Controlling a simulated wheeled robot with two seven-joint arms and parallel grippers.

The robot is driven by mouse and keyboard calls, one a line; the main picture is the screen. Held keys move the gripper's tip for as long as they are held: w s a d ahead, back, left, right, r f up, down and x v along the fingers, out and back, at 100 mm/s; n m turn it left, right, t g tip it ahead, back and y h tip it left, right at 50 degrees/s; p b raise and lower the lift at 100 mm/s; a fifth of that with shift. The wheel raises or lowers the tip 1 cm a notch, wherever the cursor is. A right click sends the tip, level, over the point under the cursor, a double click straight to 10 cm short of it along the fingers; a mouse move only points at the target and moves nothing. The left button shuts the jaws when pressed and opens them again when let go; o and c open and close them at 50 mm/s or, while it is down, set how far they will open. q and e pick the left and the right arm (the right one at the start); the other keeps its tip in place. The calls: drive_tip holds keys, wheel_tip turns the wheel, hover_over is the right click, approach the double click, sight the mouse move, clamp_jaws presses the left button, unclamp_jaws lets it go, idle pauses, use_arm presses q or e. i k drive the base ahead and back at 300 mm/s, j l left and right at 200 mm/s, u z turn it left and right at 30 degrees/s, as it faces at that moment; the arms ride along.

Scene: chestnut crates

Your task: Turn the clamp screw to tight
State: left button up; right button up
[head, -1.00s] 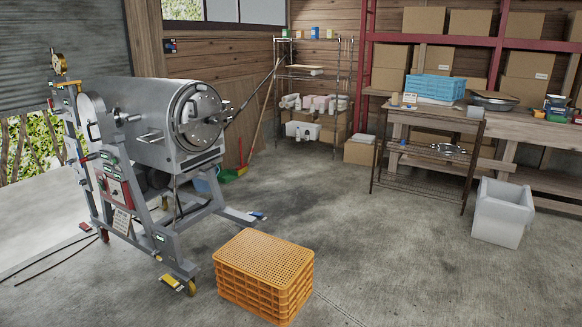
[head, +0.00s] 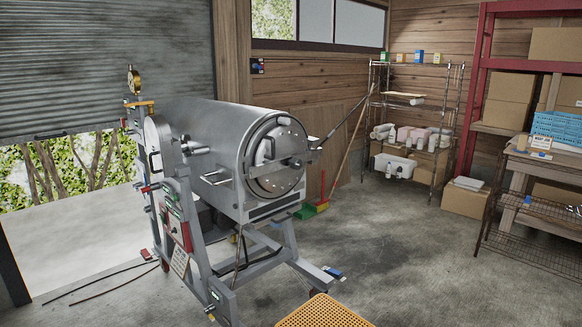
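A grey metal drum machine (head: 205,130) stands on a wheeled frame at left centre. Its round door (head: 262,184) faces right and looks closed. Neither of my grippers is in view.
An orange crate (head: 325,314) sits on the floor at the bottom edge. A wire shelf (head: 412,105), a cardboard box (head: 462,202) and a wire rack (head: 530,245) stand to the right.

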sight(296, 164)
drive_tip(key=i+l, duration=0.2)
drive_tip(key=l, duration=0.25)
drive_tip(key=i+l+u, duration=0.1)
drive_tip(key=i+l, duration=0.15)
drive_tip(key=l, duration=0.25)
drive_tip(key=i+l, duration=0.2)
drive_tip(key=l, duration=0.3)
drive_tip(key=i+l+u, duration=0.15)
drive_tip(key=l, duration=0.35)
drive_tip(key=i+l, duration=0.25)
drive_tip(key=l, duration=0.25)
drive_tip(key=i+l+u, duration=0.1)
drive_tip(key=l, duration=0.4)
drive_tip(key=i+l, duration=0.25)
drive_tip(key=l, duration=0.3)
drive_tip(key=i+l+u, duration=0.1)
drive_tip(key=l, duration=0.4)
drive_tip(key=i, duration=0.05)
